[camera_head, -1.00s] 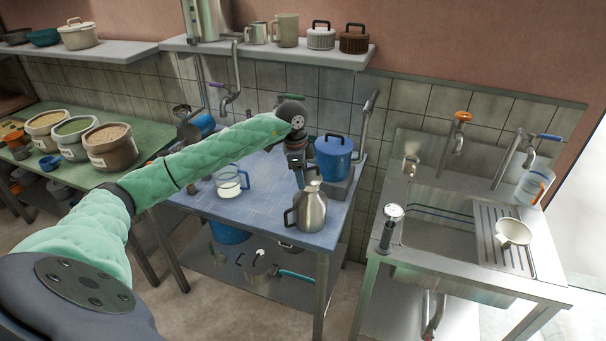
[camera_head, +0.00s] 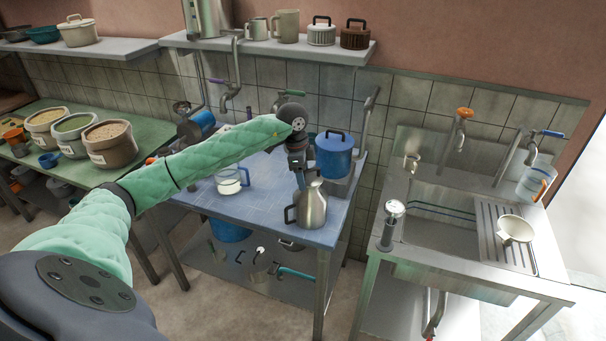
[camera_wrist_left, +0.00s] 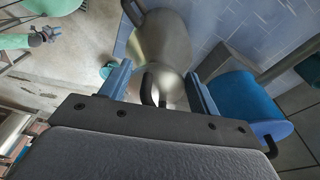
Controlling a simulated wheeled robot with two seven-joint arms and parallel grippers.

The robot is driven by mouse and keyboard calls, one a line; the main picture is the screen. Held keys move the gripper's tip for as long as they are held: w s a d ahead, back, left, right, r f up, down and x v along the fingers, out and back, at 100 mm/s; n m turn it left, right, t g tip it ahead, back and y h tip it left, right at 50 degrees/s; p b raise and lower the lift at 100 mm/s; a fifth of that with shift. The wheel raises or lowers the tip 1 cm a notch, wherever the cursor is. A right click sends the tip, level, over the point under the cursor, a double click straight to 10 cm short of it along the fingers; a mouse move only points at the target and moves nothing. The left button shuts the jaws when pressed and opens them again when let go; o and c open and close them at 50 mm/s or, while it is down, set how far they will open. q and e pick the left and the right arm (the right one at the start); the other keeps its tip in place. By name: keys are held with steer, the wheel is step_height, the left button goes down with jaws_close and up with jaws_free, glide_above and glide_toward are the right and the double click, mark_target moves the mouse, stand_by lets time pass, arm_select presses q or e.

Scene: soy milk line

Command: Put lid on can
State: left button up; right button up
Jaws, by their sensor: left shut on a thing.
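A steel can (camera_head: 314,207) with a black side handle is at the front right of the blue table (camera_head: 262,190). My left gripper (camera_head: 301,180) is at its top.
A sink (camera_head: 440,235) is at right. The wall shelf (camera_head: 270,50) holds several pots.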

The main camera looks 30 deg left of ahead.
arm_select(q)
steer(key=shift+f, duration=0.4)
arm_select(e)
steer(key=shift+f, duration=0.2)
arm_select(q)
steer(key=o, duration=1.2)
arm_select(e)
steer(key=shift+r, duration=0.1)
arm_select(q)
steer(key=r+b, duration=0.1)
steer(key=r, duration=0.1)
steer(key=r+b, duration=0.1)
steer(key=r, duration=0.1)
steer(key=a+r+b, duration=0.1)
steer(key=r, duration=0.1)
steer(key=shift+s+r, duration=0.15)
steer(key=shift+r, duration=0.1)
steer(key=shift+s+r, duration=0.1)
steer(key=shift+r, duration=0.5)
arm_select(e)
steer(key=w+a+r, duration=0.2)
steer(key=r, duration=0.3)
steer(key=w+a+r, duration=0.1)
steer(key=r, duration=0.4)
steer(key=shift+w+a+r+g, duration=0.3)
steer(key=shift+w+a+r, duration=0.05)
steer(key=shift+w, duration=0.05)
